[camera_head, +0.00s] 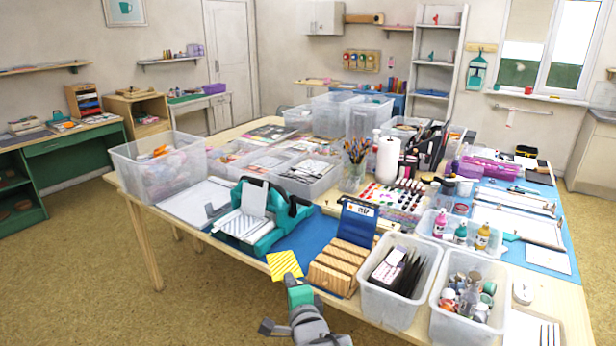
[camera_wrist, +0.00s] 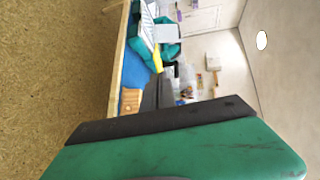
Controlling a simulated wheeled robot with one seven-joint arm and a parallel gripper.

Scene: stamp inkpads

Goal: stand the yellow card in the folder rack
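The yellow card (camera_head: 284,264) is at the table's front edge, between the teal punch-like holder and the wooden rack. Its striped face shows in the head view. In the wrist view the card (camera_wrist: 157,60) shows as a narrow yellow strip. My gripper (camera_head: 294,280) is directly below the card and appears shut on its lower edge; the fingertips are small and partly hidden. The slotted wooden folder rack (camera_head: 335,268) stands just right of the card, with a blue folder (camera_head: 357,222) upright in its back part. The front slots look empty.
The teal holder with white cards (camera_head: 262,218) stands to the left. Clear bins (camera_head: 395,280) with dark folders and bottles stand close to the right of the rack. A blue mat (camera_head: 308,236) lies between. Floor is free in front of the table.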

